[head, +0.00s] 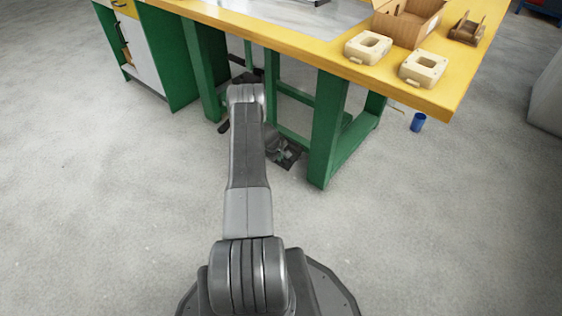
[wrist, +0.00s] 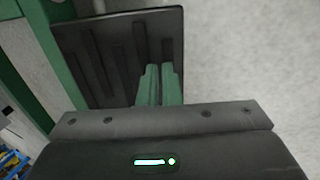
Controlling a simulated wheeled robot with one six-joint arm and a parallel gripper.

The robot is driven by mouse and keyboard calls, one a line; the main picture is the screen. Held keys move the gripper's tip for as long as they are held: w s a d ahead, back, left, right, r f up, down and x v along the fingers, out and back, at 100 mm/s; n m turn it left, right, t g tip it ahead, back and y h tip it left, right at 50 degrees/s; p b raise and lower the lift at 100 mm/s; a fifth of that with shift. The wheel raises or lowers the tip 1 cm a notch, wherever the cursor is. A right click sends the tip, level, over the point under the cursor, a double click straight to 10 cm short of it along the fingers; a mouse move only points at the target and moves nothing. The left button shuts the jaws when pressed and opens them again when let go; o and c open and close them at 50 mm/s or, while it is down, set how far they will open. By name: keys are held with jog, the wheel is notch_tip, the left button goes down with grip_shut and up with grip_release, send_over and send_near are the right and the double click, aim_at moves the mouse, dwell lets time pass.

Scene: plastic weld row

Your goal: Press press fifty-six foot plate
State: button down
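A dark ribbed foot plate (wrist: 97,58) fills the upper left of the wrist view. My gripper (wrist: 160,68) shows two green fingers side by side, with no clear gap and nothing held between them. The fingertips overlap the plate's right part; I cannot tell whether they touch it. In the head view, my arm reaches down to the floor beneath the bench. A dark plate-like shape (head: 284,154) shows just right of my arm, near a green bench leg. The press number cannot be read.
A green-legged bench (head: 327,125) with a yellow top stands ahead. On it are two cream moulded parts (head: 368,47) (head: 423,67) and a cardboard box (head: 408,25). A blue cup-like object (head: 418,122) stands on the floor at right. The grey floor in front is clear.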

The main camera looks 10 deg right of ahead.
jog(key=shift+s+a+f+b, duration=0.15)
jog(key=shift+s+f+b, duration=0.15)
jog(key=shift+f+b, duration=0.35)
jog(key=shift+f, duration=0.35)
jog(key=shift+b, duration=0.55)
jog(key=shift+a, duration=0.1)
jog(key=shift+s+a+r, duration=0.1)
jog(key=shift+a+r, duration=0.2)
jog(key=shift+r, duration=0.1)
jog(key=s+a+f+p+v, duration=0.1)
jog(key=p+v, duration=0.3)
jog(key=v, duration=0.9)
jog(key=shift+s+a, duration=0.45)
jog(key=shift+a, duration=0.1)
